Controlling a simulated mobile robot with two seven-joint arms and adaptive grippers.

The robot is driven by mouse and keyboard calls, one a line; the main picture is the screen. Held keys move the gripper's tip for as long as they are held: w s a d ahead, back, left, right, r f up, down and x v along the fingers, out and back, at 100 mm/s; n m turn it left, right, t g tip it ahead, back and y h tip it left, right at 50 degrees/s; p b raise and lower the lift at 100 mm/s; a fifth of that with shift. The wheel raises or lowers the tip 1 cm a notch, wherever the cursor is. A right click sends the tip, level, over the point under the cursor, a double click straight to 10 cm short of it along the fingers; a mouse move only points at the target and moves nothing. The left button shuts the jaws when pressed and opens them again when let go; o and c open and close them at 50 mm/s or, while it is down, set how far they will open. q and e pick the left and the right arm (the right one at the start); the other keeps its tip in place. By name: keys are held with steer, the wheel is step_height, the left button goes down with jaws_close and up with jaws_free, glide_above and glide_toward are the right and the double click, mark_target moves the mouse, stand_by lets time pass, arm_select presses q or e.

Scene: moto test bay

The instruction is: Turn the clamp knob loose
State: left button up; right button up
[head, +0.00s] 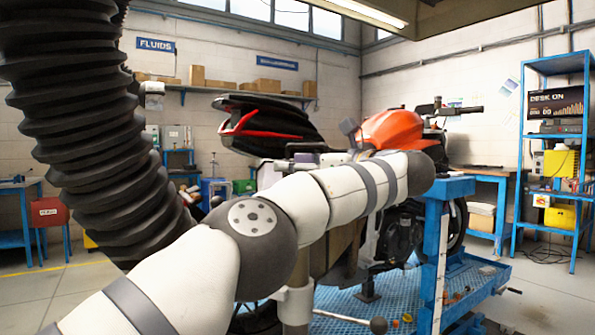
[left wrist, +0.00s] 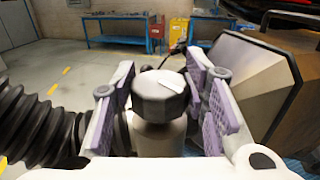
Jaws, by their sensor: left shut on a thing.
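The clamp knob (left wrist: 160,97) shows in the left wrist view as a dark faceted cap on a paler round stem, upright in the picture. My left gripper (left wrist: 161,80) has its two purple-padded fingers on either side of the knob and is shut on it. A small white mark or strip lies across the knob's top. My right gripper shows in neither view.
A motorcycle with an orange tank (head: 391,130) and a dark red-striped tail (head: 262,124) stands behind my arm on a blue lift (head: 481,283). A blue shelf rack (head: 521,165) is at the right. Open floor (head: 45,287) lies at the left.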

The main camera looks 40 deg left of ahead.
arm_select(q)
steer(key=shift+f+g, duration=0.15)
steer(key=shift+g, duration=0.15)
steer(key=o, duration=1.2)
steer(key=shift+a, duration=0.1)
steer(key=shift+r, duration=0.2)
